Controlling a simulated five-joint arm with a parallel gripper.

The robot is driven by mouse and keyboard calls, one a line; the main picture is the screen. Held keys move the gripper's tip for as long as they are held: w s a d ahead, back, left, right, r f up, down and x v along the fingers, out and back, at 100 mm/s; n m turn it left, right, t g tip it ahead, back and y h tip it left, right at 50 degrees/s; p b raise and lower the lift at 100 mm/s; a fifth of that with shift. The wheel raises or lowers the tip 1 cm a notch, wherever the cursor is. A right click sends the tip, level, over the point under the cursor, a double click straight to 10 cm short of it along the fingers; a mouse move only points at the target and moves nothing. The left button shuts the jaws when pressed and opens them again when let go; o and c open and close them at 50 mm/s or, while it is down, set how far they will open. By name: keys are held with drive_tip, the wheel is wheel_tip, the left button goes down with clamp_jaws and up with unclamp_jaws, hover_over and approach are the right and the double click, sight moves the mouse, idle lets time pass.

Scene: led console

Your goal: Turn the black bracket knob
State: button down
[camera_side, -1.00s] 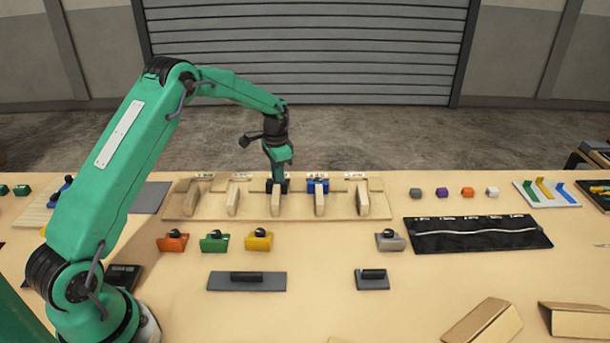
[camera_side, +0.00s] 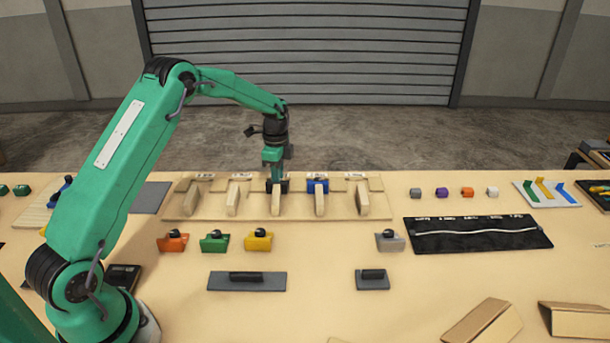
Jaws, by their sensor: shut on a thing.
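The black bracket (camera_side: 284,187) sits at the middle slot of the wooden rack (camera_side: 190,210), left of the blue bracket. My gripper (camera_side: 276,178) points straight down over the black bracket and is shut on its knob. The knob itself is hidden by the gripper's fingers.
A blue bracket (camera_side: 318,186) sits on the rack just right of my gripper. In front lie orange (camera_side: 173,243), green (camera_side: 214,243), yellow (camera_side: 259,241) and grey (camera_side: 390,242) brackets with black knobs. A black board with a white cable (camera_side: 478,233) lies to the right.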

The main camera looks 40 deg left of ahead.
drive_tip(key=shift+w+d+r+m, duration=0.1)
drive_tip(key=shift+r+m, duration=0.15)
drive_tip(key=shift+m, duration=0.05)
idle(0.4)
drive_tip(key=c, duration=1.6)
unclamp_jaws()
drive_tip(key=shift+o, duration=0.5)
drive_tip(key=shift+f, duration=0.1)
wheel_tip(320, 180, up, 8)
drive_tip(key=shift+f, duration=0.25)
drive_tip(key=shift+r, duration=0.15)
